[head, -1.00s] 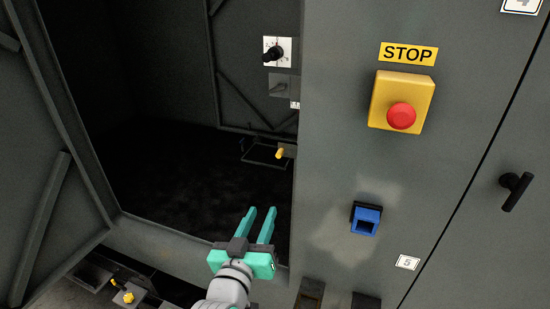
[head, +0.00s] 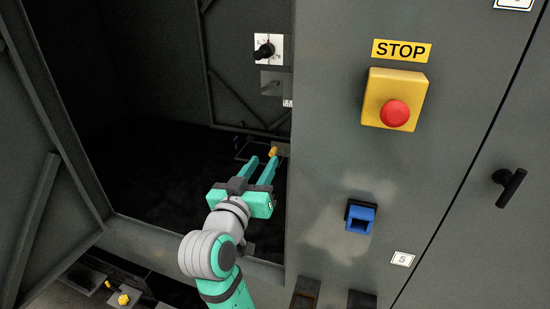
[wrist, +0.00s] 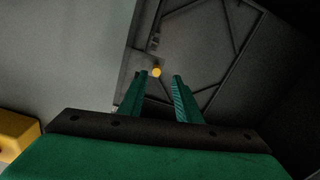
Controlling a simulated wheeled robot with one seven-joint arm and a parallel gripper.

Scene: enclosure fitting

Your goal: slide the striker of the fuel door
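A small yellow knob (head: 273,152) sits on a bracket at the right edge of the dark opening; it may be the striker, but no label shows which part is. In the wrist view the yellow knob (wrist: 156,72) appears just beyond the fingertips, between them and closer to the left one. My gripper (head: 263,162) is open with green fingers apart, inside the opening just in front of the knob. In the wrist view my gripper (wrist: 160,78) holds nothing. Whether a finger touches the knob, I cannot tell.
A grey panel right of the opening carries a yellow box with a red stop button (head: 395,113) and a blue socket (head: 360,217). A black handle (head: 509,187) is farther right. An open door leaf (head: 40,150) stands at left. Another yellow knob (head: 123,299) is low left.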

